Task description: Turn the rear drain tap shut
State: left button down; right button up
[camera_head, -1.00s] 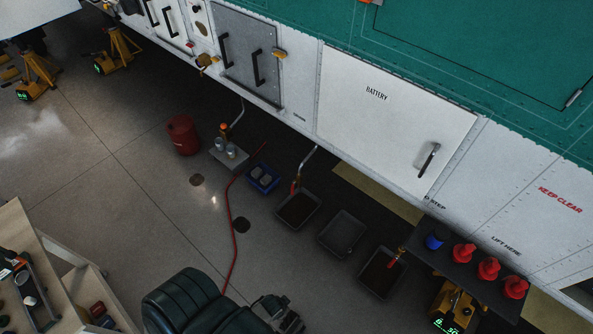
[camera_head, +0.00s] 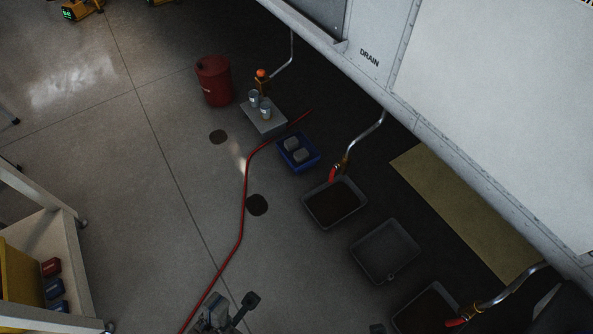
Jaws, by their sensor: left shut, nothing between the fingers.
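Three bent metal drain pipes come down from the white hull; no label in view tells which is the rear one. The middle pipe ends in a brass tap with a red handle (camera_head: 334,174) over a dark-filled tray (camera_head: 310,205). The lower right pipe ends in a similar tap (camera_head: 468,313) over another tray (camera_head: 399,322). An orange-topped fitting (camera_head: 262,76) is at the far pipe. My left gripper (camera_head: 249,301) is shut and empty at the bottom edge, well apart from the taps. A small dark tip at the bottom edge may be my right gripper (camera_head: 377,328); its jaws are hidden.
An empty tray (camera_head: 386,252) lies between the two filled ones. A blue bin (camera_head: 299,153), grey block with cans (camera_head: 264,119), red drum (camera_head: 214,82) and red hose (camera_head: 244,205) are on the floor. A cart (camera_head: 70,255) stands left. The hull (camera_head: 455,150) overhangs at right.

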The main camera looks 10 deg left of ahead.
aim_at(332, 173)
jog(key=i+j+z, duration=0.25)
jog(key=z, duration=0.2)
jog(key=i+j+z, duration=0.2)
jog(key=z, duration=0.2)
jog(key=i+j+z, duration=0.1)
jog(key=j+z, duration=0.35)
